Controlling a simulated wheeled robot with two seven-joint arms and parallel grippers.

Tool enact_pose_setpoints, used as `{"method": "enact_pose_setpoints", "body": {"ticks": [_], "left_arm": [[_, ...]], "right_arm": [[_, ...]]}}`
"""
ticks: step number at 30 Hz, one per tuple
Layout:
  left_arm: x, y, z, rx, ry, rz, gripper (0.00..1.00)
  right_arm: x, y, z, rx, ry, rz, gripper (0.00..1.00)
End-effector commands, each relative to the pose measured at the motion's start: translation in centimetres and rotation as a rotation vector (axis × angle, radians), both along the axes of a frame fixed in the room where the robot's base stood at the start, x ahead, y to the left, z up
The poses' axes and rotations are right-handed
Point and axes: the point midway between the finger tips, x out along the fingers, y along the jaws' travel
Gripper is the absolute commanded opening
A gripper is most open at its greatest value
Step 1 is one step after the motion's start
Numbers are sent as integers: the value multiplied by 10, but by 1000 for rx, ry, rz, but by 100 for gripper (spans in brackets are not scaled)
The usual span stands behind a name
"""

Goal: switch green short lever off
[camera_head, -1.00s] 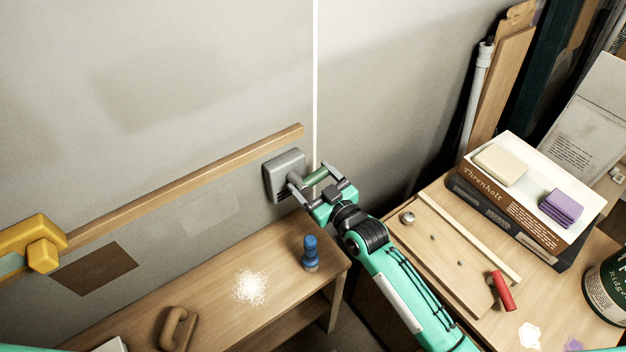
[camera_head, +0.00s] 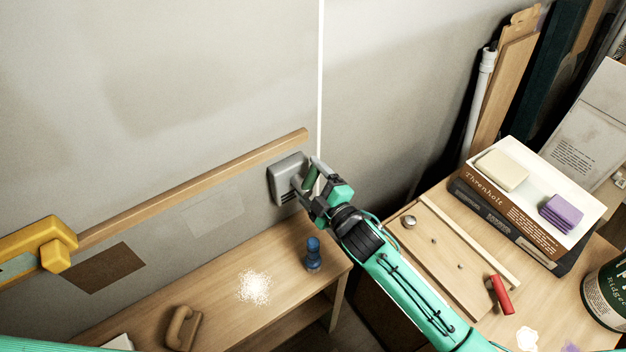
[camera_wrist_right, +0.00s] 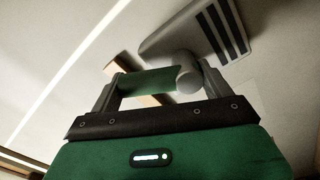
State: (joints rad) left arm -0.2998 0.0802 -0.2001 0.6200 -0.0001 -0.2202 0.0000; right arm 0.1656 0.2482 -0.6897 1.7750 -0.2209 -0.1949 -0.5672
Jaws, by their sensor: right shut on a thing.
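The green short lever (camera_head: 311,178) sticks out from a grey box (camera_head: 286,179) mounted on the wall at the end of a wooden rail. In the right wrist view the lever's green handle (camera_wrist_right: 160,80) lies across between the two fingers, with its grey round hub (camera_wrist_right: 188,79) beside the right finger. My right gripper (camera_head: 313,187) is shut on the lever. The grey box (camera_wrist_right: 200,35) with dark slots shows behind it. In the head view the gripper partly hides the lever. My left gripper is not in view.
A low wooden bench (camera_head: 215,290) stands below, with a blue-topped stamp (camera_head: 312,254) near its right end. A wooden table (camera_head: 440,235) at the right holds books (camera_head: 510,215) and a red-handled tool (camera_head: 501,294). A yellow bracket (camera_head: 40,245) is on the wall at left.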

Motion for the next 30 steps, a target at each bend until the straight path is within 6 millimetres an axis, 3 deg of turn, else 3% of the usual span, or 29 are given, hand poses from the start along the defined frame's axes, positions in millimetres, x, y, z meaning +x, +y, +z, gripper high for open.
{"method": "enact_pose_setpoints", "body": {"ticks": [15, 30], "left_arm": [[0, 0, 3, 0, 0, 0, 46], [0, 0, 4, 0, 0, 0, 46]], "right_arm": [[-6, 9, 7, -320, -239, -2, 40], [-8, 12, 8, -408, -306, -2, 40]]}}
